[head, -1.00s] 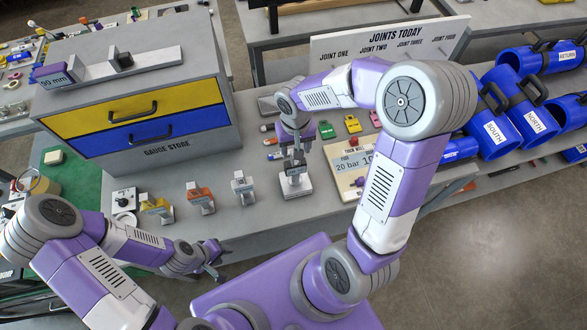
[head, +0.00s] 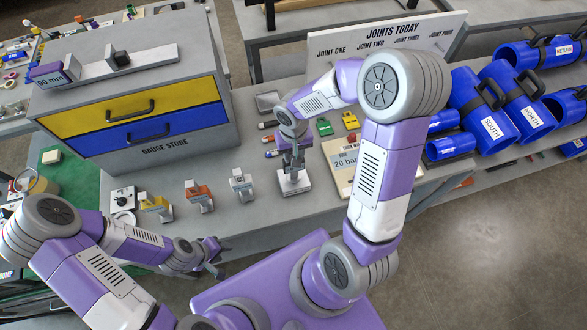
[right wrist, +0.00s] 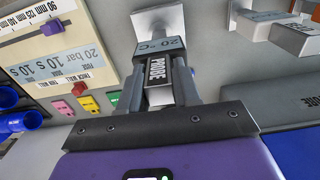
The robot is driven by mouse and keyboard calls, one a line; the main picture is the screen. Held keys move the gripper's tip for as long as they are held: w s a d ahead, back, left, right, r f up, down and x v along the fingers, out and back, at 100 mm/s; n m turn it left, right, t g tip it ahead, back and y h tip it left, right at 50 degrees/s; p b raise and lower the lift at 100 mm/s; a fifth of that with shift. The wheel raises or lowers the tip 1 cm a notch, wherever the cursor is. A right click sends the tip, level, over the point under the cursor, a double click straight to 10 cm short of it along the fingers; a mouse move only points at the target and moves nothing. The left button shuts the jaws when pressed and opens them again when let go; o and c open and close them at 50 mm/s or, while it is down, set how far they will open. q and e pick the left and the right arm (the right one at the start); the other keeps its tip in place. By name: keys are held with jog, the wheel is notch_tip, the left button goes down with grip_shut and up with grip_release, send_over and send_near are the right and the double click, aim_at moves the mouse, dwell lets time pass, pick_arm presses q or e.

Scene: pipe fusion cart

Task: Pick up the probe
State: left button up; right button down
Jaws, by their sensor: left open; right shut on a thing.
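The probe (right wrist: 156,70) is a narrow grey piece lettered PROBE, with a grey part marked 20 °C at its far end, by a pale block stand (right wrist: 160,20). In the right wrist view the fingers of my right gripper (right wrist: 160,84) are shut on it from both sides. In the head view my right gripper (head: 292,160) points down over the same stand (head: 293,182), and the probe is mostly hidden. I cannot tell whether the probe is clear of the stand. My left gripper (head: 214,258) is open and empty at the bench's front edge.
Grey (head: 242,186), orange (head: 199,195) and yellow (head: 156,206) items stand left of the right gripper. A cream panel (head: 347,176) lies close on its right. The gauge store cabinet (head: 190,147) rises behind left.

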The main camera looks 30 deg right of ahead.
dwell(0.3)
notch_tip(320, 180, up, 10)
jog(key=shift+r, duration=0.1)
jog(key=c, duration=1.3)
grip_release()
jog(key=c, duration=0.5)
jog(key=p, duration=0.5)
jog(key=shift+r, duration=0.2)
jog(key=shift+f+p, duration=0.15)
jog(key=shift+p, duration=0.35)
jog(key=shift+f, duration=0.15)
